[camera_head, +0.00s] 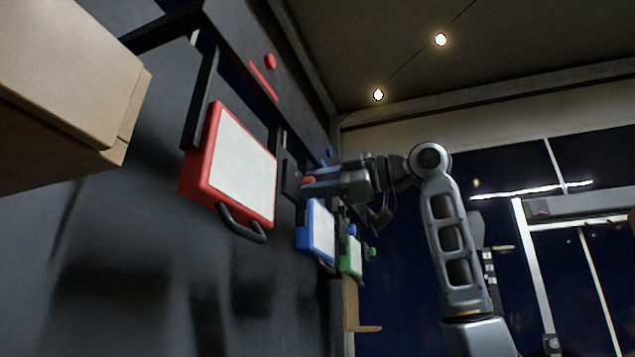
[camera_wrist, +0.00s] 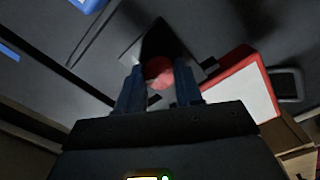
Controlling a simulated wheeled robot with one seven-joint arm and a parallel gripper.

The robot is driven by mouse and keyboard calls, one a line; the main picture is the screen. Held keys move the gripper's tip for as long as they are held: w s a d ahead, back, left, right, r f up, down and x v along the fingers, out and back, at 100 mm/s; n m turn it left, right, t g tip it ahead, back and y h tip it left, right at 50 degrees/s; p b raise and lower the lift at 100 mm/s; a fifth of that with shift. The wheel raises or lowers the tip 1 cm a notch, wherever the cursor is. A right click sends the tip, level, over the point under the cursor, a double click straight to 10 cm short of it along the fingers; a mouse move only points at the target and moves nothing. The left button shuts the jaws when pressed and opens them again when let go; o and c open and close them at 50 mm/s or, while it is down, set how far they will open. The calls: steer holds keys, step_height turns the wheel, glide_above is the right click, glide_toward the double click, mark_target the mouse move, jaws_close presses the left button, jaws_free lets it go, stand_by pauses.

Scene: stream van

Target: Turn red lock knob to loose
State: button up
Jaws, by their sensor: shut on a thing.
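The red lock knob (camera_wrist: 158,72) is a small round red knob on a dark bracket, seen between my fingers in the wrist view. In the head view a bit of the red knob (camera_head: 308,181) shows at my fingertips. My gripper (camera_head: 312,184) reaches in from the right and is shut on it; the fingers (camera_wrist: 158,92) stand on both sides of the knob. The red-framed panel (camera_head: 241,170) with a white face and dark handle hangs just left of the knob. The knob's turned position cannot be told.
A blue panel (camera_head: 320,231) and a green panel (camera_head: 350,256) hang farther along the dark wall, below my gripper. A cardboard-coloured box (camera_head: 65,90) juts in at upper left. A red round piece (camera_head: 270,61) sits on the upper rail. The space right of my arm looks open.

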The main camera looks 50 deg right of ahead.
steer(key=n, duration=1.3)
steer(key=shift+f+n+p, duration=0.2)
steer(key=shift+n+p, duration=0.1)
stand_by(0.3)
steer(key=o, duration=1)
steer(key=shift+o, duration=0.2)
steer(key=b+v, duration=0.2)
steer(key=v, duration=0.6)
steer(key=shift+w, duration=0.1)
